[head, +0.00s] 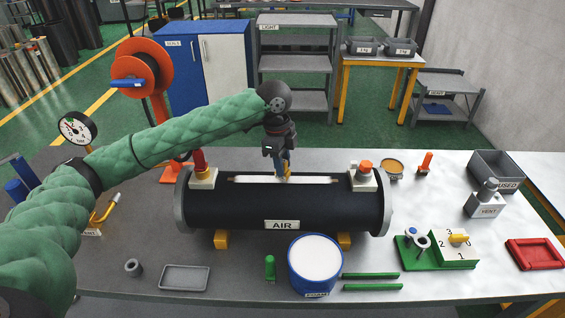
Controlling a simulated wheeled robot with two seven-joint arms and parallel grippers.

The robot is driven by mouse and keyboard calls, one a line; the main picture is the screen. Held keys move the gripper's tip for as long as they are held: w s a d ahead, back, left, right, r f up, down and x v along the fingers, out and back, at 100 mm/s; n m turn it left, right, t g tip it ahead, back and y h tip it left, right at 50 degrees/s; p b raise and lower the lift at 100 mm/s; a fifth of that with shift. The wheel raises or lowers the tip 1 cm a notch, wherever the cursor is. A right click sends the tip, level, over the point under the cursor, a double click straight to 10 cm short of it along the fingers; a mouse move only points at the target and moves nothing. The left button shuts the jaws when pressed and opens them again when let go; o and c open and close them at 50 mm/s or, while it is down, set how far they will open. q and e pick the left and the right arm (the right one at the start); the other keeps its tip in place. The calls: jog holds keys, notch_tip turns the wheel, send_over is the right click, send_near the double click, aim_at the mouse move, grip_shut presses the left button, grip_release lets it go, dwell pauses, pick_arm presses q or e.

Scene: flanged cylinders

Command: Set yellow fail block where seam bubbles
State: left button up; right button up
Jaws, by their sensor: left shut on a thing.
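A black flanged cylinder labelled AIR (282,209) lies on its side across the table. A pale strip (315,180), probably the seam, runs along its top; I cannot make out bubbles on it. My left gripper (285,174) points down over the middle of the strip. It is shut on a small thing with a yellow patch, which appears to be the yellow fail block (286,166). The fingers hide most of it, and I cannot tell whether it touches the strip. My right gripper is not in view.
A white-topped FOAM tub (316,258) stands in front of the cylinder. A numbered board (456,246) with a yellow piece, a VENT block (485,205), a red tray (534,253) and a grey USED bin (496,171) are at right. A grey tray (184,278) lies front left.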

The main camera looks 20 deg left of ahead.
pick_arm(q)
jog(key=shift+f, duration=0.3)
jog(key=shift+f, duration=0.35)
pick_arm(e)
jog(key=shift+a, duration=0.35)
pick_arm(q)
jog(key=o, duration=1.1)
jog(key=shift+o, duration=0.3)
jog(key=shift+r, duration=0.15)
notch_tip(320, 180, up, 2)
jog(key=shift+a+r+b, duration=0.1)
jog(key=shift+b, duration=0.6)
jog(key=r, duration=0.1)
jog(key=r+b, duration=0.1)
jog(key=r, duration=0.2)
jog(key=shift+w+a+r, duration=0.1)
jog(key=shift+a+r, duration=0.15)
jog(key=shift+a, duration=0.05)
jog(key=shift+r+b, duration=0.3)
jog(key=shift+r, duration=0.1)
jog(key=shift+a, duration=0.1)
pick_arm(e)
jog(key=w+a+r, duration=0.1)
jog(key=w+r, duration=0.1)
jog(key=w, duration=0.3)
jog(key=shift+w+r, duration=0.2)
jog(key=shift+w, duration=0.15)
